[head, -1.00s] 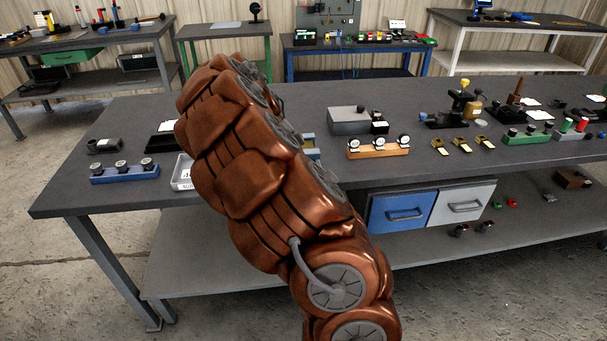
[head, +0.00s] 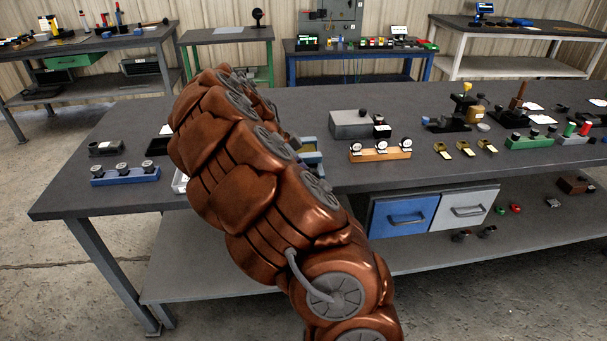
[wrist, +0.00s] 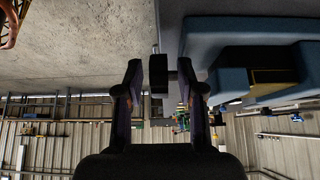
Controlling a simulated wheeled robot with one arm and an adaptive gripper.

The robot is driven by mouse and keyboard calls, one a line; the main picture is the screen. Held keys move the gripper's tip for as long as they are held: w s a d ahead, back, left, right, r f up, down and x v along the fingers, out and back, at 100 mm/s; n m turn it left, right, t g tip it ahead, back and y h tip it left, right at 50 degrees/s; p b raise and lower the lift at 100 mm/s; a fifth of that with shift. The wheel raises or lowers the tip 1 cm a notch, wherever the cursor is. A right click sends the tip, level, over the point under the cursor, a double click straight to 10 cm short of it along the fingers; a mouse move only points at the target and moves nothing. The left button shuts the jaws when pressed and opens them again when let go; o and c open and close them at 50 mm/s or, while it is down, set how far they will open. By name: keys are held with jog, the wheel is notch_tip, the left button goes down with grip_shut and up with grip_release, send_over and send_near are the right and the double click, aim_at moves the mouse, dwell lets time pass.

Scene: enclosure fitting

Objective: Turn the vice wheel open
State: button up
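A blue vice (head: 312,159) is on the workbench in the head view, mostly hidden behind my arm. In the wrist view, a blue body (wrist: 240,62), which looks like the vice, fills the upper right. A small dark part (wrist: 158,73), possibly the edge of the vice wheel, sits between my fingers. My gripper (wrist: 159,82) is open, with one finger on each side of this part. I see a gap at the left finger; contact on the right is unclear. The head view hides my gripper behind the arm.
On the bench (head: 400,175), a blue block with several knobs (head: 124,174) stands left. A grey box (head: 351,124) and an orange gauge block (head: 380,151) stand right of the vice. Blue and grey drawers (head: 404,214) hang below the front edge.

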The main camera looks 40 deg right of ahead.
dwell(0.3)
jog(key=v, duration=1.2)
